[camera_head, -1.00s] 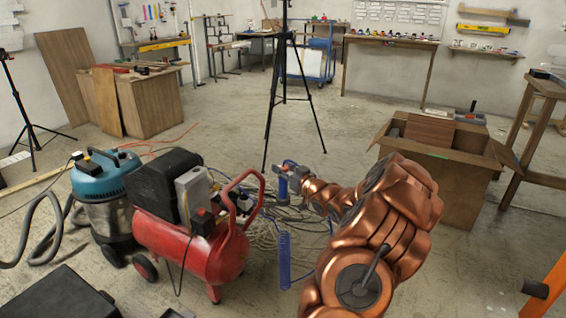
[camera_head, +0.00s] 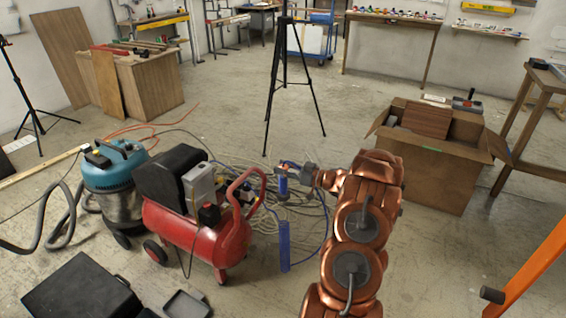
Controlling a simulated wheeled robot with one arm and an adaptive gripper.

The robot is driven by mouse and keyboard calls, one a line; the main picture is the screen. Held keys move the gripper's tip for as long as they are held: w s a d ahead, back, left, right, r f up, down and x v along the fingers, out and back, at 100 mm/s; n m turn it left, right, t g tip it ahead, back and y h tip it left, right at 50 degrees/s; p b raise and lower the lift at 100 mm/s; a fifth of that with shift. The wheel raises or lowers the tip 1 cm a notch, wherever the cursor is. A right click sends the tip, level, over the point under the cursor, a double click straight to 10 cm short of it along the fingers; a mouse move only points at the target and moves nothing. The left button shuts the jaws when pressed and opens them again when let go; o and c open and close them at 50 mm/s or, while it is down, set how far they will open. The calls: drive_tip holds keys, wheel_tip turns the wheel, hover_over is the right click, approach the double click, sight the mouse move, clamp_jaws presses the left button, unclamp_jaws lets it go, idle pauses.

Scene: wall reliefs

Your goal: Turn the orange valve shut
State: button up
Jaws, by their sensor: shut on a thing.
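The orange valve (camera_head: 283,169) is a tiny patch of orange at the end of my arm, by the blue fitting beside the red air compressor (camera_head: 215,238). My gripper (camera_head: 289,170) reaches it from the right and is shut on it. The fingers are small in this view and cover part of the valve, so the handle's angle cannot be made out. A blue cylinder (camera_head: 282,186) shows just below the fingertips.
A blue-topped vacuum (camera_head: 115,165) stands left of the compressor. An open cardboard box (camera_head: 440,180) stands to the right. A black tripod (camera_head: 284,80) stands behind.

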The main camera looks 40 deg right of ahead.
sight(283, 167)
drive_tip(key=shift+n+g+y+p, duration=0.75)
drive_tip(key=shift+n+y, duration=0.35)
drive_tip(key=shift+y, duration=0.3)
drive_tip(key=shift+n+g+y, duration=0.25)
drive_tip(key=shift+n+y, duration=0.05)
drive_tip(key=shift+y, duration=0.2)
drive_tip(key=shift+f+n+g+y, duration=0.1)
drive_tip(key=shift+n+g+y, duration=0.9)
drive_tip(key=shift+y, duration=0.3)
drive_tip(key=shift+n+g+y+b, duration=0.4)
drive_tip(key=shift+g, duration=0.1)
drive_tip(key=o, duration=1.2)
drive_tip(key=shift+c, duration=0.2)
drive_tip(key=shift+r, duration=0.3)
drive_tip(key=shift+r, duration=4.8)
